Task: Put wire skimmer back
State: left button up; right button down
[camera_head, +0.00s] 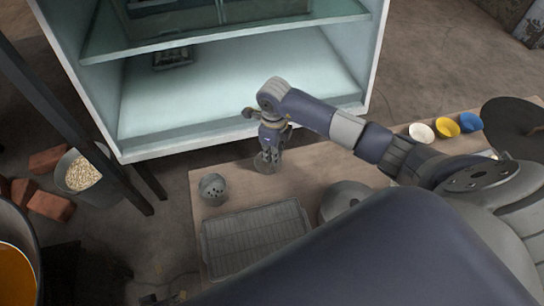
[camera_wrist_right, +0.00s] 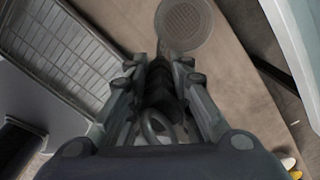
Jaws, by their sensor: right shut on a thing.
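The wire skimmer shows in the wrist view as a round mesh disc (camera_wrist_right: 184,24) beyond my fingertips, with a ring at its handle's near end. My right gripper (camera_wrist_right: 160,68) is shut on its dark handle. My left gripper is not in view.
A wire-rack tray (camera_head: 255,240) lies on the table, with a grey round lidded pot (camera_head: 342,198) to its right. White, yellow and blue bowls (camera_head: 447,128) stand farther right. A glass-shelved cabinet (camera_head: 240,90) stands close behind the table.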

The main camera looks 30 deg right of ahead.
jog(key=shift+w, duration=0.4)
notch_tip(320, 180, down, 3)
jog(key=shift+r+b, duration=0.2)
jog(key=shift+b, duration=0.2)
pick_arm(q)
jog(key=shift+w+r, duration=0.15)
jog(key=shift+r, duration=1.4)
pick_arm(e)
jog(key=shift+d+f, duration=0.1)
jog(key=shift+f, duration=0.35)
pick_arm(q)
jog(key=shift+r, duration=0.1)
pick_arm(e)
jog(key=shift+w+f, duration=0.1)
jog(key=c, duration=1.5)
grip_release()
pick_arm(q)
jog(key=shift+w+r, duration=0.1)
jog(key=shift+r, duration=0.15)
pick_arm(e)
jog(key=shift+o, duration=0.2)
pick_arm(q)
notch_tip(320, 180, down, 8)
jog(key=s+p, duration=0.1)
jog(key=p, duration=0.1)
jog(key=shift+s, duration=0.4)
pick_arm(e)
jog(key=r, duration=1.2)
jog(key=shift+s+r, duration=0.1)
jog(key=shift+s, duration=0.1)
